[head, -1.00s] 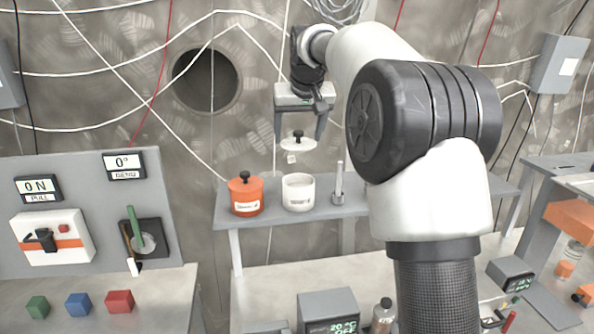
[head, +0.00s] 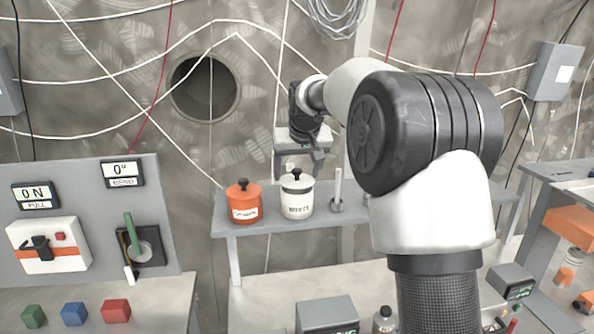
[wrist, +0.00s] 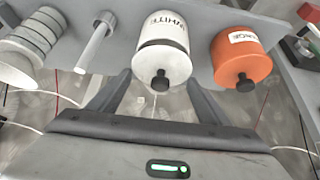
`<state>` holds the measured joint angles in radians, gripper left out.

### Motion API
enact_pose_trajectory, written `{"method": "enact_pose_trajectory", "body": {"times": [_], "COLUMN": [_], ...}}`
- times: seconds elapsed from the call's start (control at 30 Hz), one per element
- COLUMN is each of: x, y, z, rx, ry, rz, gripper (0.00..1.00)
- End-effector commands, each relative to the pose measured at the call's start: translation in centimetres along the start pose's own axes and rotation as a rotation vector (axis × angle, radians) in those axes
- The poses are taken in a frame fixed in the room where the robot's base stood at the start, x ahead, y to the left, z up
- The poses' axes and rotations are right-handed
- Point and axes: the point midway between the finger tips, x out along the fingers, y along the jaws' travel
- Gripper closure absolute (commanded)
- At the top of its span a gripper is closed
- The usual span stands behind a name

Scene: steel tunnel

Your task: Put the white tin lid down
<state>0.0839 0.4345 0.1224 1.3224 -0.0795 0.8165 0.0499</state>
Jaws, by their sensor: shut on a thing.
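The finger tips show on both sides of the lid in the wrist view (wrist: 160,78). The exact finger contact is hard to make out.
The tin stands on a narrow grey shelf (head: 235,221). An orange tin (head: 244,205) with its lid on is close on the left. A metal rod on a base (head: 338,192) stands close on the right. A control panel (head: 85,215) is farther left.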

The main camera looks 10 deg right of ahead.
Motion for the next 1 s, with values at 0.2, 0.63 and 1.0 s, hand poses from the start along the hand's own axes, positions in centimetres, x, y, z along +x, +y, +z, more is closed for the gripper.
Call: {"method": "enact_pose_trajectory", "body": {"times": [0.2, 0.63, 1.0], "x": [0.7, 0.7, -2.0], "y": [0.0, 0.0, 0.0], "z": [0.4, 0.5, -0.3], "rx": [0.000, 0.000, 0.000], "ry": [0.000, 0.000, 0.004], "rz": [0.000, 0.000, 0.001], "gripper": [0.50, 0.10, 0.10]}}
